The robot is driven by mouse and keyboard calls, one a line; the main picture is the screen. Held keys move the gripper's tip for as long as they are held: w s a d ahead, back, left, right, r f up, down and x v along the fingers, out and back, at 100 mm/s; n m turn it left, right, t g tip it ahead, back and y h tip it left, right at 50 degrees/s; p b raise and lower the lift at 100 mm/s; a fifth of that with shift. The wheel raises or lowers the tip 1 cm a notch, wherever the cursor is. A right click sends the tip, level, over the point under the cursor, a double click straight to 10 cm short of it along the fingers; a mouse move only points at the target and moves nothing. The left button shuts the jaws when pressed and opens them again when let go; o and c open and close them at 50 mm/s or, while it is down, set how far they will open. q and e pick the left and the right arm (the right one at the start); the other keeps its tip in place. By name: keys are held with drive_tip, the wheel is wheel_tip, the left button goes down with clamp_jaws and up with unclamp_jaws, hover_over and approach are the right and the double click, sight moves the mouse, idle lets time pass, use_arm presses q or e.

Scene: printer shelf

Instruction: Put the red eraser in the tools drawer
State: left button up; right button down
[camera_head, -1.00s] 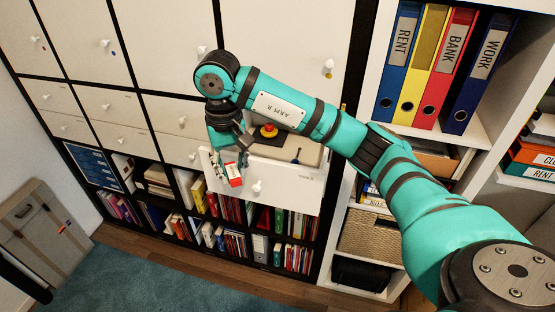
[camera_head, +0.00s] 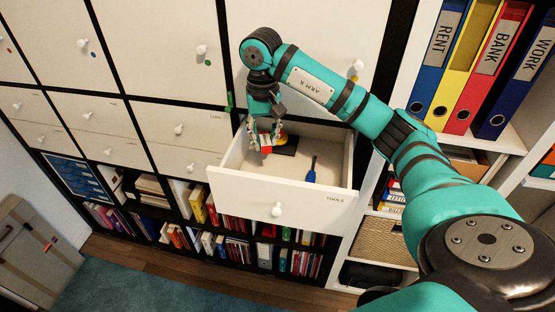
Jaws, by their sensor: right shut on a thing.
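The tools drawer (camera_head: 267,190) is pulled open, with its "TOOLS" front facing me and a white knob on it. My right gripper (camera_head: 265,143) points down over the back left part of the drawer. It is shut on the red eraser (camera_head: 266,147), which shows as a small red and white block between the fingers. I cannot tell whether the eraser touches the drawer floor. My left gripper is not in view.
A blue-handled screwdriver (camera_head: 312,172) lies in the drawer's right part. A dark item with red and yellow (camera_head: 288,146) is right beside the gripper. The drawer's front middle floor is clear. Bookshelves lie below, and ring binders (camera_head: 492,70) stand at the right.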

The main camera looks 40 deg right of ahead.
sight(264, 138)
drive_tip(key=shift+w+f, duration=0.2)
drive_tip(key=shift+f, duration=1.3)
drive_tip(key=f, duration=0.2)
drive_tip(key=f+p, duration=0.1)
drive_tip(key=shift+s+f, duration=0.25)
wheel_tip(264, 138, down, 2)
drive_tip(key=shift+w+f, duration=0.1)
drive_tip(key=shift+f, duration=0.15)
wheel_tip(264, 138, down, 4)
drive_tip(key=shift+r+p, duration=0.25)
drive_tip(key=shift+p, duration=0.6)
drive_tip(key=shift+f, duration=0.35)
drive_tip(key=shift+f+b, duration=0.2)
drive_tip(key=shift+b, duration=0.15)
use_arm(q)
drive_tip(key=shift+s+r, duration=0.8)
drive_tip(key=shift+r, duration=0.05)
use_arm(e)
drive_tip(key=c, duration=1.1)
unclamp_jaws()
